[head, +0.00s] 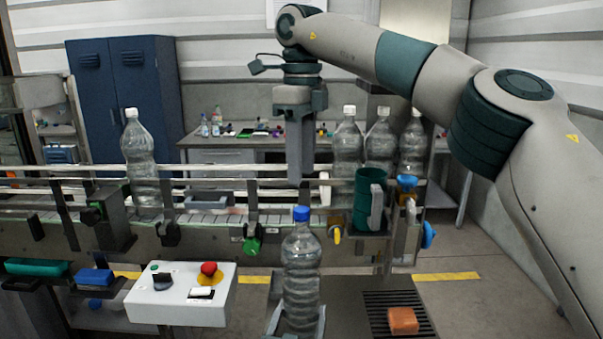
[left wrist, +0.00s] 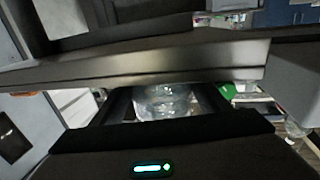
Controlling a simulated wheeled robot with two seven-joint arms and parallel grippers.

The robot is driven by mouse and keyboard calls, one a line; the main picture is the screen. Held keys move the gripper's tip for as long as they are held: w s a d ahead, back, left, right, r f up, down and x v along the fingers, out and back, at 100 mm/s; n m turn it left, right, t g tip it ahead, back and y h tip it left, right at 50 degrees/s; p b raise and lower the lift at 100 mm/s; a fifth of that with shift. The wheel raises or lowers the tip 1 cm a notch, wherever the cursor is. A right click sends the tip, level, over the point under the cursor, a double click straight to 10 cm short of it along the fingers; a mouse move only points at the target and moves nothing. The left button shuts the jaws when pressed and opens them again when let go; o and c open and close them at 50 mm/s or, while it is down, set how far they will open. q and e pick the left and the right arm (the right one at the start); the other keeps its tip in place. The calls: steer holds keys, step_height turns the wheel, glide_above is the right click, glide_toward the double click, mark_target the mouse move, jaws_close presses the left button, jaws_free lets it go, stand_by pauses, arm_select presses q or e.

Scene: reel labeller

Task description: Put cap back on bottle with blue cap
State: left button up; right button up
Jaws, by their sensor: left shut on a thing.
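The clear bottle (head: 302,268) stands upright at the front centre in the head view. The blue cap (head: 301,214) sits on top of its neck; I cannot tell how tight it is. Grey prongs flank the bottle's base. My right gripper (head: 300,172) points straight down above the cap, apart from it; I see its fingers as one block and cannot tell their gap. In the left wrist view, my left gripper (left wrist: 166,108) is shut on the clear bottle (left wrist: 165,98), which shows between the dark jaws. The cap is hidden there.
A conveyor (head: 210,219) with rails runs behind the bottle and carries a white-capped bottle (head: 141,160). More white-capped bottles stand at the right behind a green cup (head: 367,198). A control box (head: 180,293) is at the left, an orange block (head: 403,320) at the right.

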mark_target(301, 209)
stand_by(0.5)
steer(key=shift+f, duration=4)
jaws_close()
steer(key=shift+o, duration=0.9)
jaws_free()
steer(key=shift+r, duration=0.15)
